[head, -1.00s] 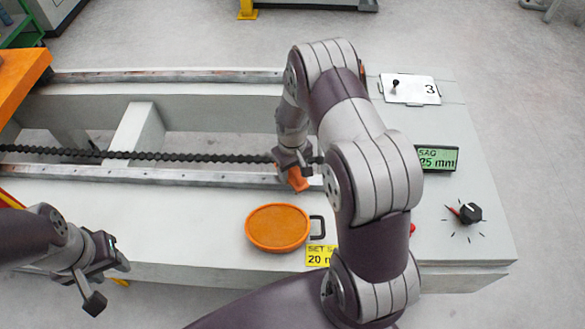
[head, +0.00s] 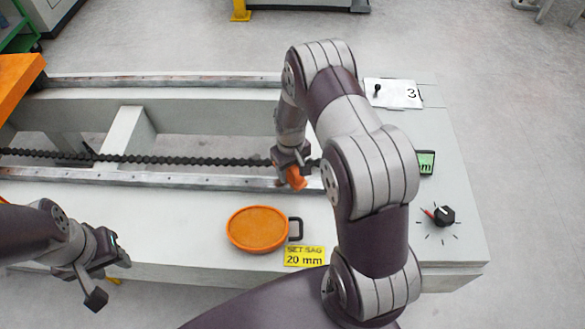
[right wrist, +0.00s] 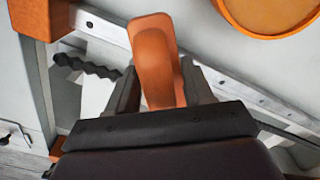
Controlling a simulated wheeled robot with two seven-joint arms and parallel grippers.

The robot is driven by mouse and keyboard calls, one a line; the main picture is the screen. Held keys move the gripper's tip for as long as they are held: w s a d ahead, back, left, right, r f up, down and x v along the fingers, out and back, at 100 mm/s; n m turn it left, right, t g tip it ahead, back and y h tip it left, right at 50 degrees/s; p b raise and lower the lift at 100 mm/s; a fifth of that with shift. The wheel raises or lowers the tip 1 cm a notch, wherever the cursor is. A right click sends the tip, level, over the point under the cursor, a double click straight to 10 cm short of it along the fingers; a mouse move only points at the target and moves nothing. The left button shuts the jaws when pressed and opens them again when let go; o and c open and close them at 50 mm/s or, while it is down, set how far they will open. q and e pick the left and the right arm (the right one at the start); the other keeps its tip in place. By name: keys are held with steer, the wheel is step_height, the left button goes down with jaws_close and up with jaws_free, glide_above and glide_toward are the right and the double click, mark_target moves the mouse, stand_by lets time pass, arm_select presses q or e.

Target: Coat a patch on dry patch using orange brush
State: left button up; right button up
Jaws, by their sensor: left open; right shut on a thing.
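My right gripper (head: 288,165) is shut on the orange brush (head: 297,178), over the front rail of the gantry. In the right wrist view the brush (right wrist: 153,62) stands up between the two dark fingers. I cannot tell whether its end touches anything. A dark chain (head: 180,157) runs lengthwise between the rails, and its right part is hidden behind my arm. I cannot make out a distinct dry patch. A round orange pot (head: 257,229) with a dark handle sits on the front ledge. My left gripper (head: 108,279) is open and empty at the lower left.
A yellow sign (head: 304,256) reading "SET SAG 20 mm" is beside the pot. A dial (head: 444,215), a green display (head: 427,163) and a plate marked 3 (head: 392,93) are on the right panel. An orange block (head: 18,80) stands at the far left. My right arm covers the middle right.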

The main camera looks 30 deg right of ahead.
steer(key=shift+r+p, duration=1.35)
steer(key=shift+r, duration=0.55)
